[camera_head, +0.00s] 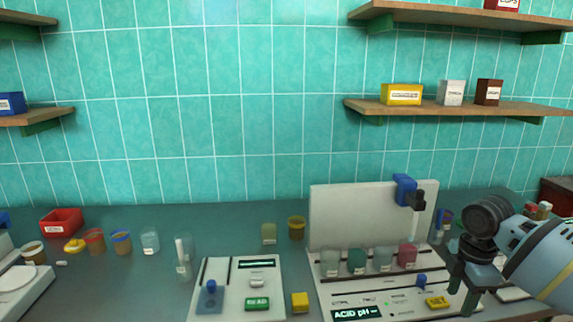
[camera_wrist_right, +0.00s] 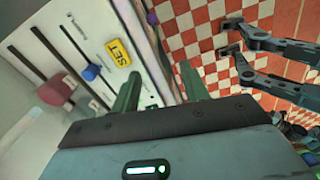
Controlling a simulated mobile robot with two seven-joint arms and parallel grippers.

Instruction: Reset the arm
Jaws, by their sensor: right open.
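My right arm comes in from the right in the head view. Its gripper (camera_head: 468,287) points down at the right front corner of the white panel device labelled "ACID pH" (camera_head: 352,300). The gripper is open, and no object shows between its fingers. In the right wrist view the two dark green fingers (camera_wrist_right: 160,88) stand apart beside the device's edge, near its yellow SET button (camera_wrist_right: 118,52) and blue slider knob (camera_wrist_right: 91,73). Whether a finger touches the device I cannot tell. My left gripper is not in the head view.
Several jars, including a pink one (camera_head: 407,256), stand on the device. A second white device (camera_head: 237,290) with a green display is left of it, with a yellow block (camera_head: 300,302) between. A red tray (camera_head: 62,221) lies far left. Wooden shelves (camera_head: 460,107) hang on the tiled wall.

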